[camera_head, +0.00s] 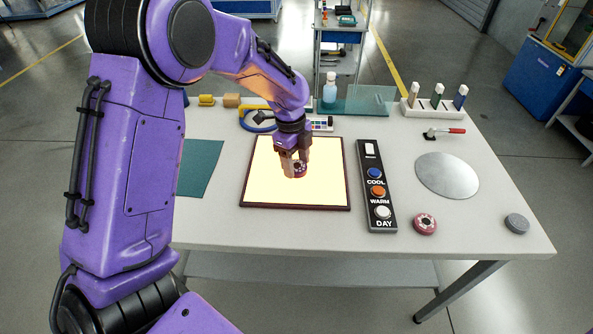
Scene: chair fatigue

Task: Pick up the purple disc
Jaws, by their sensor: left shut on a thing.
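My left gripper (293,163) reaches down over the glowing cream panel (270,190) with the dark frame. It is shut on a small disc (299,170), which looks dark reddish-purple. The fingers hide part of the disc, and I cannot tell whether it touches the panel. A pink-red disc (425,224) with a pale centre lies at the front right of the table. A grey disc (516,223) lies near the right edge. My right gripper is not in view.
A black button box (377,215) with blue, orange and white buttons stands right of the panel. A green mat (198,168) lies left, partly behind my arm.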

